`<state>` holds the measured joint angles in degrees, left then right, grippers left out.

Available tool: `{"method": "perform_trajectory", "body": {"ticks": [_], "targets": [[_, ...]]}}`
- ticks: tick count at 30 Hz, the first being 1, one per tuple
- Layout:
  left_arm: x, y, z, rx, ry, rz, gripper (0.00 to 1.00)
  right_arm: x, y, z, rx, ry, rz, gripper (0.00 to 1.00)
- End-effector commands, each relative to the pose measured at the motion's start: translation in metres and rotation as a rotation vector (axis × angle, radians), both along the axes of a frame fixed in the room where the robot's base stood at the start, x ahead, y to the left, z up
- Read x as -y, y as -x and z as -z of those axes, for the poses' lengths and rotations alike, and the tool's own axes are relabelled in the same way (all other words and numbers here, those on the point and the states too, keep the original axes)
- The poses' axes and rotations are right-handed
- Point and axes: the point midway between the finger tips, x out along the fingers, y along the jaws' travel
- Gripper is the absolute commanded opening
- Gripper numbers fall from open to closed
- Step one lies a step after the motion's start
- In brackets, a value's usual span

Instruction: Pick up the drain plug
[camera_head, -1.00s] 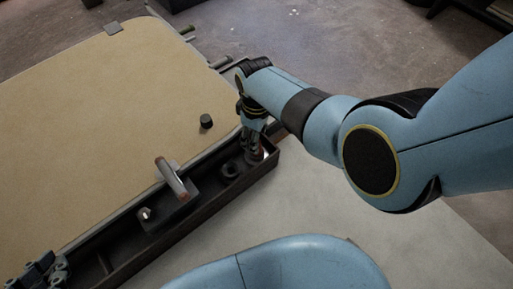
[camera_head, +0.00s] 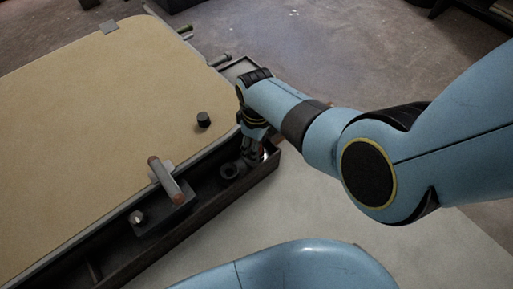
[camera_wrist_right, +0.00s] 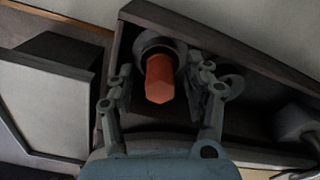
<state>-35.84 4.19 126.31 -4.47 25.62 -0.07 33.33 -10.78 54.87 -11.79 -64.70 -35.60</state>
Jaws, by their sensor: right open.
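An orange plug with a hexagonal head (camera_wrist_right: 160,78), which looks like the drain plug, stands in a dark round collar (camera_wrist_right: 152,42) inside a dark tray. My right gripper (camera_wrist_right: 165,74) is open, with one finger on each side of the plug. I cannot tell whether the fingers touch it. In the head view my right gripper (camera_head: 252,152) points down into the right end of the dark tray (camera_head: 205,222), and the plug is mostly hidden behind it. My left gripper is not in view.
A dark ring (camera_head: 229,171) lies in the tray close to my right gripper. A small black cylinder (camera_head: 203,119) stands on the tan board (camera_head: 90,130).

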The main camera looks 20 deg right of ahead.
Motion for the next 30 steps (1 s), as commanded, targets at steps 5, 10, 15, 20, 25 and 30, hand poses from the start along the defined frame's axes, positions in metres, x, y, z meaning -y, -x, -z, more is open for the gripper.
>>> {"method": "perform_trajectory", "body": {"ticks": [5,10,15,20,25,30], "targets": [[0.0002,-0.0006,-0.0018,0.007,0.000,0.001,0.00,-0.0002,-0.0005,-0.0003,0.001,-0.001,0.000,0.52],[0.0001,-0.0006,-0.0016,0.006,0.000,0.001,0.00,-0.0001,-0.0004,-0.0003,0.001,-0.001,0.000,0.37],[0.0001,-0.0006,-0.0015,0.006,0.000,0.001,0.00,-0.0001,-0.0003,-0.0002,0.000,0.000,0.000,0.15],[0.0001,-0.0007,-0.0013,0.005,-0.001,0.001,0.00,-0.0001,-0.0003,-0.0002,0.000,0.000,0.000,0.00],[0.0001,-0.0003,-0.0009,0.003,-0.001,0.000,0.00,-0.0001,-0.0002,-0.0002,0.000,0.000,0.000,0.00],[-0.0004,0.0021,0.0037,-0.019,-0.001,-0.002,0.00,0.0001,-0.0002,-0.0013,0.001,-0.001,0.000,0.00]]}}
